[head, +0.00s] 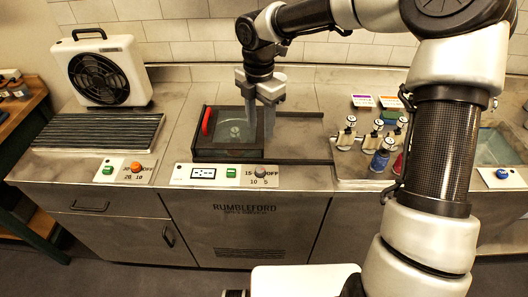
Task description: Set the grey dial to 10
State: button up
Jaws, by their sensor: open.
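The grey dial (262,171) is on the front control strip of the middle unit, right of a green button. Labels 15, OFF, 10 and 5 stand around it. Which label its pointer faces is too small to tell. My gripper (260,120) is open and points down over the right part of the dark glass-topped box behind the strip. It is above and behind the dial, apart from it, with nothing seen between its fingers.
The dark box (203,155) has a red handle (207,120). An orange dial (136,167) and green button sit on the left strip. A fan (101,72) stands at back left. Several small bottles (347,133) stand at right, near my arm.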

aim_at(260, 169)
notch_tip(260, 169, down, 17)
jog(key=shift+a+f, duration=0.1)
jog(key=shift+f, duration=0.1)
dwell(0.3)
jog(key=c, duration=1)
jog(key=shift+c, duration=0.2)
